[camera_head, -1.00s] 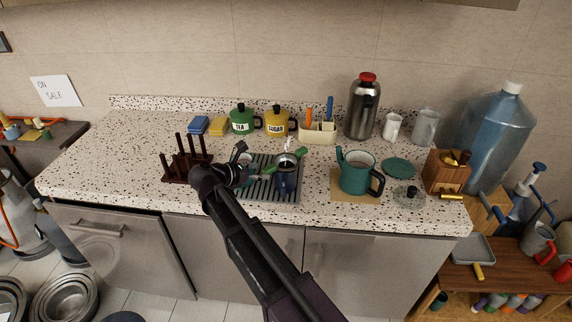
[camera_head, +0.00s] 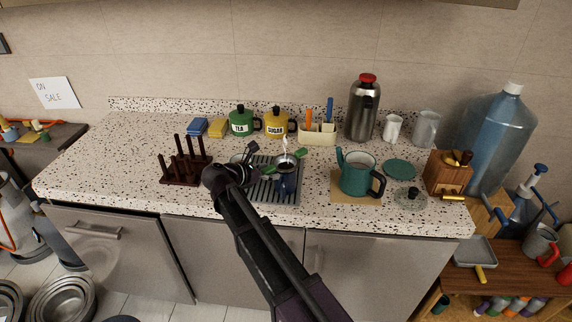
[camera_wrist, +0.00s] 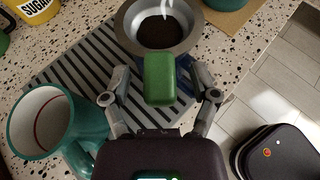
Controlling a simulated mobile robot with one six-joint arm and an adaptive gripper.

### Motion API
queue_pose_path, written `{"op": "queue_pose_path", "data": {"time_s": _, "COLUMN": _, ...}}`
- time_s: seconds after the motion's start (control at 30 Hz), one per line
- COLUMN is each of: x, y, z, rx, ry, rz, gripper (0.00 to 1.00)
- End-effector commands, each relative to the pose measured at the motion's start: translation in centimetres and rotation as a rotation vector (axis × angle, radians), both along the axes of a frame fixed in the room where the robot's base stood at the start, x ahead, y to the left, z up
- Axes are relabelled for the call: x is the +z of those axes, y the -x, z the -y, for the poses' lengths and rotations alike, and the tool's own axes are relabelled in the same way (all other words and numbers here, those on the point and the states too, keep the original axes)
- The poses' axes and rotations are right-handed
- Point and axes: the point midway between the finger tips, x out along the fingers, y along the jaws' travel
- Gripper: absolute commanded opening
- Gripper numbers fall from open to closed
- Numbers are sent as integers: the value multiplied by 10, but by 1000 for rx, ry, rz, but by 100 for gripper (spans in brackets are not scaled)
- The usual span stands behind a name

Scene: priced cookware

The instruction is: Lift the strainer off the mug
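The strainer (camera_head: 287,161), a metal bowl with dark grounds in it, sits on top of the dark blue mug (camera_head: 286,185) on the grey ribbed drain mat. In the wrist view the strainer's bowl (camera_wrist: 160,30) is at the top, with its green handle (camera_wrist: 160,78) pointing toward my gripper. My gripper (camera_wrist: 161,92) is open, one finger on each side of the handle, with visible gaps between. In the head view my gripper (camera_head: 255,160) is left of the strainer. The blue mug is mostly hidden under the strainer in the wrist view.
A dark wooden peg rack (camera_head: 186,165) stands left on the counter. A teal teapot (camera_head: 357,174) is to the right. Steam rises above the strainer.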

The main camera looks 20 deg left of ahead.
Motion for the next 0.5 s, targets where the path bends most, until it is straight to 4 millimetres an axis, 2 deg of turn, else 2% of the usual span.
{"op": "queue_pose_path", "data": {"time_s": 0.03, "x": 0, "y": 0, "z": 0, "rx": 0, "ry": 0, "rz": 0, "gripper": 59}}
{"op": "queue_pose_path", "data": {"time_s": 0.23, "x": 0, "y": 0, "z": 0, "rx": 0, "ry": 0, "rz": 0, "gripper": 0}}
{"op": "queue_pose_path", "data": {"time_s": 0.5, "x": 0, "y": 0, "z": 0, "rx": 0, "ry": 0, "rz": 0, "gripper": 0}}
